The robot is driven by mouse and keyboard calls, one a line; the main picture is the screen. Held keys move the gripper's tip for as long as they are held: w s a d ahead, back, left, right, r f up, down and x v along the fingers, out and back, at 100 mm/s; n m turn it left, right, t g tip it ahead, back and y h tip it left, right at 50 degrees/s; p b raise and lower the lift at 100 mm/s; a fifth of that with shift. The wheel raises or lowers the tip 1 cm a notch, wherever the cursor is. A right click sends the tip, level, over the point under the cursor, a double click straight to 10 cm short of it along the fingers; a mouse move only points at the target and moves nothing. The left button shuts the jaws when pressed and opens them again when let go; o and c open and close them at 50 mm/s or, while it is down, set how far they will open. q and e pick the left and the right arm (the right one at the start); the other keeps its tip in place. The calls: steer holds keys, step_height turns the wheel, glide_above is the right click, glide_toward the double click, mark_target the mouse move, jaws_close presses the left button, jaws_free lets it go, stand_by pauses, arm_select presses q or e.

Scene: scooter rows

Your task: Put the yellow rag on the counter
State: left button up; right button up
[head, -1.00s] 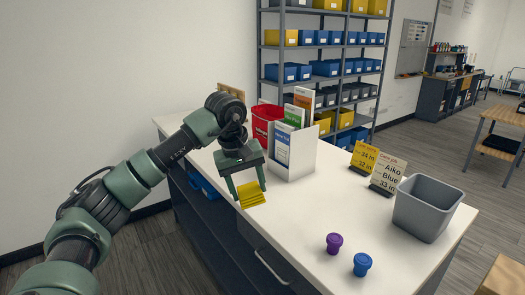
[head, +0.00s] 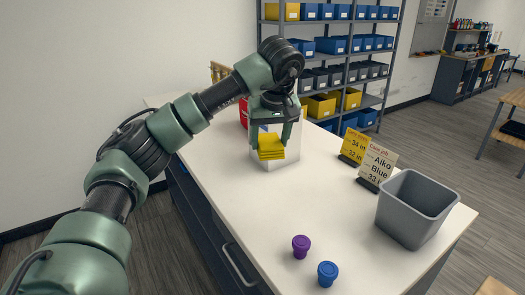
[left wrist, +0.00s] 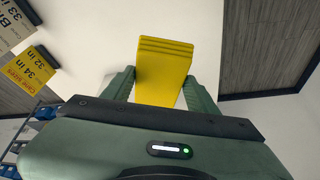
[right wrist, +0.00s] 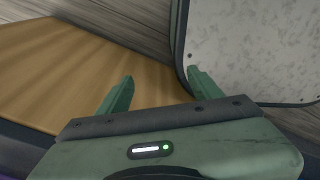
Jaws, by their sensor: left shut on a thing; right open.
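The yellow rag (head: 271,149) is a folded, ridged pad between the fingers of my left gripper (head: 271,138). The left wrist view also shows the rag (left wrist: 163,62), with a finger on each side of it. The gripper is shut on it and holds it over the white counter (head: 335,210), in front of a white file holder (head: 283,160). The rag looks raised off the top, but the exact gap is hard to judge. My right gripper (right wrist: 160,76) is open and empty in the right wrist view; it is outside the head view.
A purple cup (head: 301,246) and a blue cup (head: 327,273) stand near the counter's front. A grey bin (head: 415,208) and two signs, yellow (head: 355,146) and cream (head: 377,166), stand to the right. The counter's middle is clear. Shelves (head: 345,60) with bins stand behind.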

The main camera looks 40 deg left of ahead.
arm_select(q)
steer(key=f, duration=0.4)
steer(key=f+p, duration=0.1)
steer(key=f, duration=0.8)
steer(key=shift+s+a+f+p, duration=0.2)
steer(key=shift+s+f+p, duration=0.2)
steer(key=shift+f, duration=0.6)
step_height(320, 180, down, 4)
steer(key=shift+f+p, duration=0.1)
steer(key=shift+p, duration=0.3)
arm_select(e)
steer(key=r, duration=0.1)
steer(key=s, duration=0.1)
steer(key=r, duration=0.1)
steer(key=shift+s+a+r, duration=0.25)
steer(key=shift+a+r, duration=0.1)
arm_select(q)
steer(key=o, duration=1.2)
arm_select(e)
steer(key=shift+s, duration=0.15)
arm_select(q)
steer(key=b+v, duration=0.1)
steer(key=v, duration=1.1)
steer(key=shift+b, duration=0.4)
arm_select(e)
steer(key=shift+a+f, duration=0.25)
steer(key=shift+f, duration=0.65)
